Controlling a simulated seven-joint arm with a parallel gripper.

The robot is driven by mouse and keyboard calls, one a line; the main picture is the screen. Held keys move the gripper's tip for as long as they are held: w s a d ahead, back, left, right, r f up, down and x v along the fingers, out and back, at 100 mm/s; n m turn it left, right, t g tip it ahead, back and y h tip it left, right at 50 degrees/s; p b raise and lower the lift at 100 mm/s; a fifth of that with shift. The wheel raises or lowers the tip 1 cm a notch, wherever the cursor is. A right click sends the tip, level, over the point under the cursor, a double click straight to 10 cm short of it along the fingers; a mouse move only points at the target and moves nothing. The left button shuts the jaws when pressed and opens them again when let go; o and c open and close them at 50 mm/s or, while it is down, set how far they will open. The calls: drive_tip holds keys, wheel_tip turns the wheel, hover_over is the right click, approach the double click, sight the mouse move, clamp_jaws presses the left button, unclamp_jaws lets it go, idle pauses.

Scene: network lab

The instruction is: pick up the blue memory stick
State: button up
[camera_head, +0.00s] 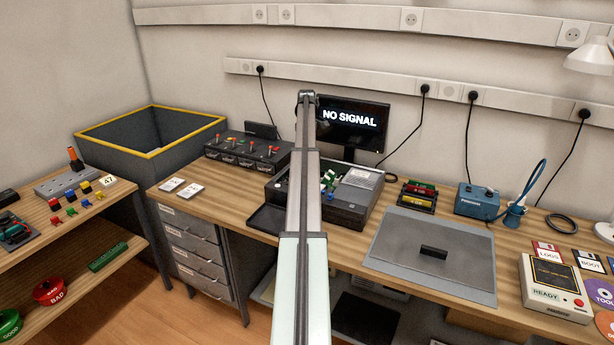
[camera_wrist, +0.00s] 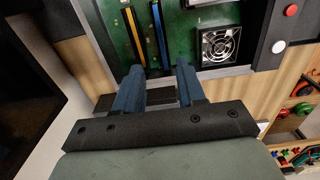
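A long blue strip (camera_wrist: 159,32) stands on the green circuit board (camera_wrist: 184,22) in the wrist view, beside a thin yellow strip (camera_wrist: 134,24). I cannot tell for certain whether the blue strip is the memory stick or a slot. My gripper (camera_wrist: 158,68) is open, its two blue fingers apart, with nothing visibly held between them. The fingertips overlap the near edge of the board in the picture, with the blue strip's near end between them; their height above it is unclear. In the head view my arm covers part of the open computer case (camera_head: 357,196), and my gripper is hidden.
A fan (camera_wrist: 219,45) sits right of the strips. A monitor (camera_head: 350,123) stands behind the case. Right of it are a rack of coloured sticks (camera_head: 417,197) and a grey mat (camera_head: 410,271) bearing a black block (camera_head: 434,252). A switch box (camera_head: 247,155) is left.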

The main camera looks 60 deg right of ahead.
wheel_tip(320, 180, down, 10)
drive_tip(key=shift+s+a+f, duration=0.1)
drive_tip(key=shift+f, duration=0.15)
idle(0.4)
clamp_jaws()
idle(0.3)
